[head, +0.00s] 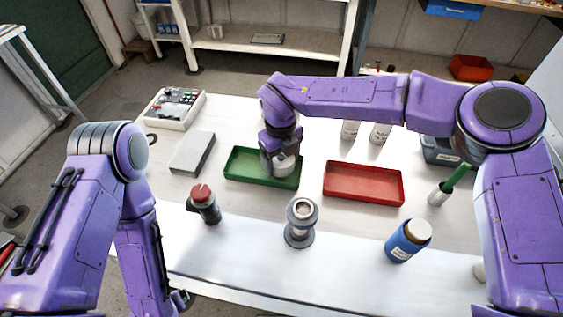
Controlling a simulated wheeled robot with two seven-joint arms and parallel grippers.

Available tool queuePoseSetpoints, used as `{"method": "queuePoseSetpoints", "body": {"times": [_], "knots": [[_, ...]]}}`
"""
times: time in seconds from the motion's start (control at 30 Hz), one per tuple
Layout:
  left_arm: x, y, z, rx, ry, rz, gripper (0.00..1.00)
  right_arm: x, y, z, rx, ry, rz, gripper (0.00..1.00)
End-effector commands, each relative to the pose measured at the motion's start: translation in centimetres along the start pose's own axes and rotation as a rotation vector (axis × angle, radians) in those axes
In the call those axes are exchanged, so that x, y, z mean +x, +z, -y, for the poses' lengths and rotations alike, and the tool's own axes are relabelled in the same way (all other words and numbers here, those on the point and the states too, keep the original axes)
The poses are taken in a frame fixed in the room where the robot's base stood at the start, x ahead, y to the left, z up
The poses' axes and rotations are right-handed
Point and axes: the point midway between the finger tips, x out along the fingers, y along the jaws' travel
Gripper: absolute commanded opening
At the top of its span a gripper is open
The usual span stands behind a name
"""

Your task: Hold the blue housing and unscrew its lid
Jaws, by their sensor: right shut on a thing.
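A blue cylinder (401,246) with a pale round top (418,229) stands at the front right of the table. It is the only upright blue body there, but I cannot tell for sure that it is the housing. Neither gripper touches it. My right gripper (281,158) reaches across to the green tray and is shut on a whitish round piece (284,166), low in or just above the tray. The fingers partly hide that piece. My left gripper (181,299) hangs low at the table's front left edge, and its fingers are too small and dark to read.
The green tray (238,178) and a red tray (364,198) lie mid-table. A grey metal cylinder (300,236) and a dark red-topped piece (207,208) stand in front. A green-handled tool in a white cup (440,192) is at right. White bottles (379,133) stand behind my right forearm.

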Motion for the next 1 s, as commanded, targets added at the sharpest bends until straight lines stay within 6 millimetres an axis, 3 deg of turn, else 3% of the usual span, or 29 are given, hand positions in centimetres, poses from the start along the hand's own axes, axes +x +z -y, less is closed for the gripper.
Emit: {"method": "queuePoseSetpoints", "body": {"times": [0.13, 0.43, 0.47, 0.5, 0.83, 1.0], "knots": [[-0.5, -0.2, 0.1, 0.000, 0.000, 0.000, 0.93, 2.1, 0.0, 0.0, -0.001, 0.000, -0.001, 0.37], [-0.3, -0.1, 0.0, 0.000, 0.000, 0.000, 0.93, 2.5, 0.0, 0.0, -0.001, -0.001, -0.001, 0.37], [-0.3, -0.1, 0.0, 0.000, 0.000, 0.000, 0.93, 2.5, 0.0, 0.0, -0.001, -0.001, 0.000, 0.80], [-0.3, -0.1, 0.0, 0.000, 0.000, 0.000, 0.93, 2.5, 0.0, 0.0, -0.001, -0.001, 0.000, 0.84], [-0.4, -0.2, 0.0, 0.000, 0.000, 0.000, 0.93, 1.9, 0.0, 0.0, -0.001, -0.001, 0.001, 0.84], [0.3, 0.1, 0.0, 0.000, 0.000, 0.000, 0.93, -1.4, 0.1, 0.1, 0.000, -0.002, 0.005, 0.84]]}}
